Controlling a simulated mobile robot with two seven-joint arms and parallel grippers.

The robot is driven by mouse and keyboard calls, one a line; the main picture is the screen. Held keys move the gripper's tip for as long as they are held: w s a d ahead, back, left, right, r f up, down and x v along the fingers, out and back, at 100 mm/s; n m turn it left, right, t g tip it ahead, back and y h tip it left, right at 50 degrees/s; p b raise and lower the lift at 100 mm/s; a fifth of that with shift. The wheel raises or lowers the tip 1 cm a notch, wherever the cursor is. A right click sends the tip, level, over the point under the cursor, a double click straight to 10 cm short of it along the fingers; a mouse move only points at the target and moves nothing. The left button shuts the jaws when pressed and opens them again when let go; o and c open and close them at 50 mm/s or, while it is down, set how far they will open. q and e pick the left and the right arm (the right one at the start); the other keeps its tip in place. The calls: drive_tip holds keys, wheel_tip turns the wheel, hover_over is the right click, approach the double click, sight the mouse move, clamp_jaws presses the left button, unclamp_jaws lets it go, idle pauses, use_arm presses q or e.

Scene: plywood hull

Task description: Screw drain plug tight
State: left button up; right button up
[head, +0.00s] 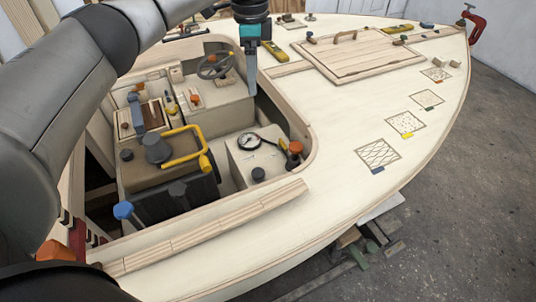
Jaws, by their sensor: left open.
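I cannot tell for sure which part is the drain plug; several knobs and caps stand in the cockpit of the plywood hull (345,120). They include an orange-topped knob (295,147), a black cap (258,173) and a blue-topped knob (123,210). My left gripper (251,88) hangs fingers down at the top middle, over the cockpit's far edge near the steering wheel (214,66). It is open, with nothing seen between its fingers, and apart from these knobs. My right gripper is not in view.
A yellow handle (183,148) rises from a dark box in the cockpit. A round gauge (249,141) sits on a pale box. A wooden hatch (365,55) lies on the foredeck. A red clamp (477,25) grips the bow.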

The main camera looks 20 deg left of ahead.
use_arm(q)
wheel_tip(320, 180, down, 4)
drive_tip(key=w+b, duration=0.2)
drive_tip(key=b, duration=1.8)
hover_over(259, 172)
wheel_tip(259, 172, down, 18)
drive_tip(key=r, duration=0.1)
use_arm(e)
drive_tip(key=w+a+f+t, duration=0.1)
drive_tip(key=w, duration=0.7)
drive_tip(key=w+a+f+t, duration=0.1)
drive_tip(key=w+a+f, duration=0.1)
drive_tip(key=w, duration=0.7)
use_arm(q)
wheel_tip(259, 172, down, 12)
drive_tip(key=b, duration=0.4)
drive_tip(key=shift+f+b, duration=0.9)
drive_tip(key=shift+f, duration=0.45)
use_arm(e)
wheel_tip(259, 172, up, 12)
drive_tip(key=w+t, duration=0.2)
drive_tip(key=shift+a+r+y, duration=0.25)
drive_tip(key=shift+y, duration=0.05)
use_arm(q)
drive_tip(key=shift+c, duration=0.4)
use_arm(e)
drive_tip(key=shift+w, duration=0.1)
use_arm(q)
clamp_jaws()
